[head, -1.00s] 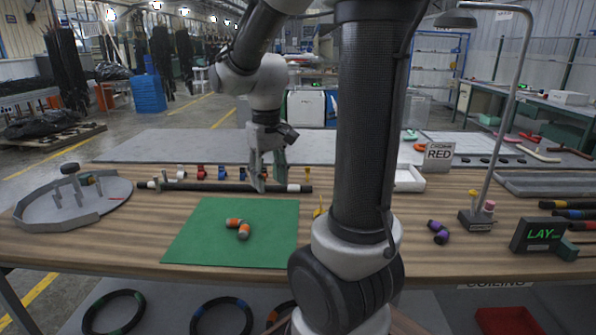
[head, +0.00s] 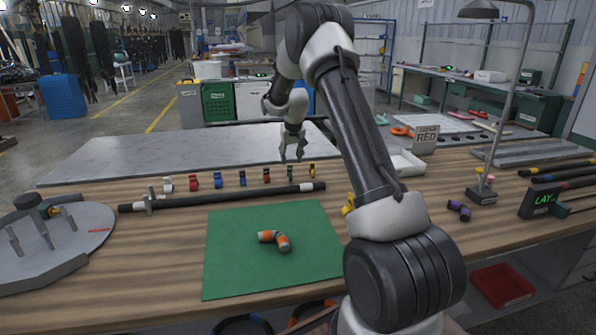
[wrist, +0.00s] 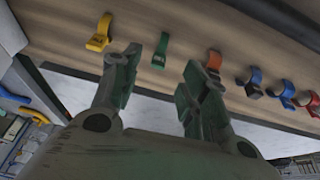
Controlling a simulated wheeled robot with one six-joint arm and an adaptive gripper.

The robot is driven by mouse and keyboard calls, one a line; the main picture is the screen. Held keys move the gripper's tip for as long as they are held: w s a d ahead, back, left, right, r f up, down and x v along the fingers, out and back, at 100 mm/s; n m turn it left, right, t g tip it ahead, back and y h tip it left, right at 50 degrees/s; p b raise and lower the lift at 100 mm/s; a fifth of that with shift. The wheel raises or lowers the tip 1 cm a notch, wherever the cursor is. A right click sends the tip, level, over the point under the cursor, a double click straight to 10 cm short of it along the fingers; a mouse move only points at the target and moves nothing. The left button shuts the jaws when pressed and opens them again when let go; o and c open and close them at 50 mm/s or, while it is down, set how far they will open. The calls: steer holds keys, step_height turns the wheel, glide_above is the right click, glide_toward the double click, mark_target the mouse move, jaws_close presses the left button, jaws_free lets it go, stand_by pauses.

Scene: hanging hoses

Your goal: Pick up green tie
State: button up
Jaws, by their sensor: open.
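The green tie (head: 290,173) stands on the wooden table in a row of coloured ties, between an orange tie (head: 266,176) and a yellow tie (head: 312,170). My gripper (head: 292,155) is open and empty, above and close to the green tie. In the wrist view the green tie (wrist: 161,50) shows between the two spread fingertips (wrist: 160,70), a little beyond them. The left finger comes close to the line of the yellow tie (wrist: 98,36), and the right finger partly overlaps the orange tie (wrist: 214,62).
A long black hose (head: 235,196) lies in front of the row of ties. A green mat (head: 225,270) with a short orange-banded hose piece (head: 282,242) lies nearer. A white tray (head: 405,165) and a RED sign (head: 425,139) stand to the right.

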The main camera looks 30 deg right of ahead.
mark_target(290, 167)
steer(key=x, duration=0.4)
steer(key=w+x, duration=0.1)
steer(key=x, duration=0.2)
steer(key=shift+w+d+f, duration=0.1)
steer(key=shift+d+f, duration=0.05)
steer(key=shift+f, duration=0.05)
steer(key=c, duration=0.8)
